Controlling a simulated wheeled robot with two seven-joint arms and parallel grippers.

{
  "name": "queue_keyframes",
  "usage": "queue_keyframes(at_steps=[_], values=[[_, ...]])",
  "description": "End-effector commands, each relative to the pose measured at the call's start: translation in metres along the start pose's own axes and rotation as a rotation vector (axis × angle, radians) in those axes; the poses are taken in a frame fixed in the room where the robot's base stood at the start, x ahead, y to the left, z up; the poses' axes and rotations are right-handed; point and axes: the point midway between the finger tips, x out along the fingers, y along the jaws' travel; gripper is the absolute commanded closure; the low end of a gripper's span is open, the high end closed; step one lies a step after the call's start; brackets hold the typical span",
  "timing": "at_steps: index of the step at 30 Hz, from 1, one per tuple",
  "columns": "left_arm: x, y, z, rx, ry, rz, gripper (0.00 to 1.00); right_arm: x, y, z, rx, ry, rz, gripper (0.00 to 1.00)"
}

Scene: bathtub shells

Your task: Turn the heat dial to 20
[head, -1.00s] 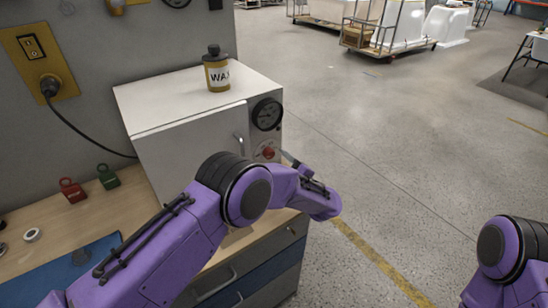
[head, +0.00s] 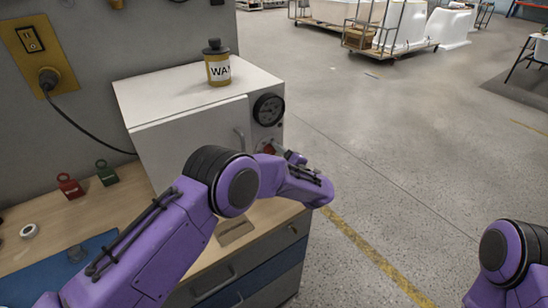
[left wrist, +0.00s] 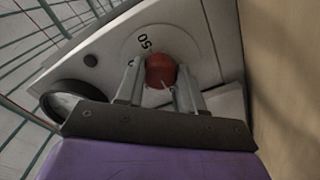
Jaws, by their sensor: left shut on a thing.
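The red heat dial (left wrist: 161,70) is on the front panel of the white oven (head: 192,88). In the left wrist view it sits between the two fingers of my left gripper (left wrist: 160,84), which is shut on it. Part of a white scale around the dial shows, with the number 50 (left wrist: 145,41) at its upper left; the rest is hidden by the fingers. In the head view the dial is mostly hidden behind my left gripper (head: 279,150). My right arm shows at the lower right edge; its gripper is outside the view.
A round black gauge (head: 268,109) is above the dial. A wax bottle (head: 217,63) stands on the oven. A red padlock (head: 70,186) and a green padlock (head: 107,173) are on the wooden bench.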

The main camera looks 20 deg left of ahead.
Motion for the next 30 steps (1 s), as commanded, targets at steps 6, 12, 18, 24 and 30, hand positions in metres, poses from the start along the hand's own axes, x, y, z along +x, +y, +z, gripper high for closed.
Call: queue_keyframes(at_steps=[6, 12, 18, 24, 30], values=[[-0.001, 0.0, 0.0, -0.005, -0.001, -0.001, 0.93, 0.0, 0.0, 0.0, 0.0, 0.0, 0.0, 1.0], [-0.001, 0.0, 0.0, -0.005, -0.002, -0.001, 0.37, 0.0, 0.0, 0.0, 0.0, 0.0, 0.0, 1.0], [-0.001, 0.0, 0.0, -0.004, -0.001, 0.0, 0.37, 0.0, 0.0, 0.0, 0.0, 0.0, 0.0, 1.0], [-0.033, -0.003, 0.003, -0.004, -0.004, 0.004, 0.37, 0.013, -0.001, 0.005, 0.0, 0.0, 0.0, 1.0], [-0.08, -0.002, 0.003, -0.005, -0.003, 0.003, 0.37, 0.027, -0.003, 0.011, 0.0, 0.0, 0.0, 1.0]])
